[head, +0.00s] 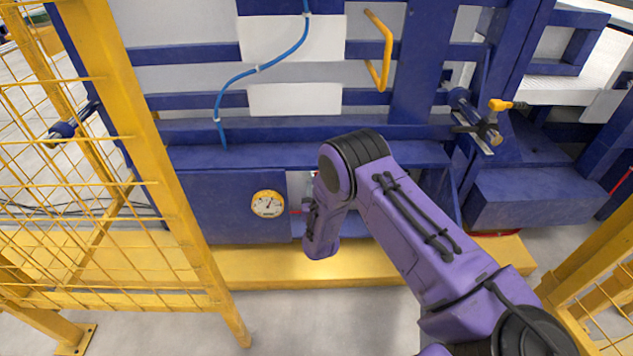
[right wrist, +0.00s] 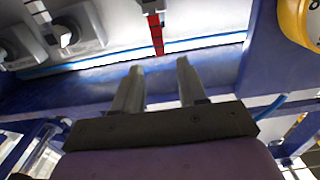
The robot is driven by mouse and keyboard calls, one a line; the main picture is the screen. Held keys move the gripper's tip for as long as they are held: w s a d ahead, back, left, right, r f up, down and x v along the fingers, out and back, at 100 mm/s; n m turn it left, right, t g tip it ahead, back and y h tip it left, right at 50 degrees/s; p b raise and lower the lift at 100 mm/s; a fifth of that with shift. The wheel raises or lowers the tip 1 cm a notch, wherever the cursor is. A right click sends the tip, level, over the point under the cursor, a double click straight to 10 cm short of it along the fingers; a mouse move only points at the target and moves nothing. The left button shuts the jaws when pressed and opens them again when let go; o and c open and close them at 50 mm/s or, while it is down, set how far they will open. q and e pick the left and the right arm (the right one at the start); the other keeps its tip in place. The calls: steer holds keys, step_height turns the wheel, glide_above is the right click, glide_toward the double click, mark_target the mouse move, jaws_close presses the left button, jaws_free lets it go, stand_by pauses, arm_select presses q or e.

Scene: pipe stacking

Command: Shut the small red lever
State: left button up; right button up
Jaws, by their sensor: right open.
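The small red lever (right wrist: 155,32) is a narrow red strip near the top middle of the right wrist view, on a pale panel. A small red piece of it (head: 296,211) seems to show in the head view, just right of the gauge. My right gripper (right wrist: 160,72) is open and empty. Its two fingers point toward the lever, apart from it, with the lever lined up in the gap between them. In the head view my right arm hides the fingers and most of the panel. My left gripper is not in view.
A yellow-rimmed gauge (head: 268,204) sits on the blue frame (head: 220,200), beside the pale panel. Grey knobs (right wrist: 68,32) are on the panel. A yellow handle (head: 381,50) and blue hose (head: 258,69) are above. Yellow mesh fencing (head: 148,150) stands at the left.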

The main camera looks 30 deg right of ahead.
steer(key=b+x, duration=0.2)
steer(key=x, duration=0.5)
steer(key=shift+f, duration=0.2)
steer(key=shift+w+d+r, duration=0.15)
steer(key=shift+w+d, duration=0.05)
steer(key=shift+w, duration=0.2)
jaws_close()
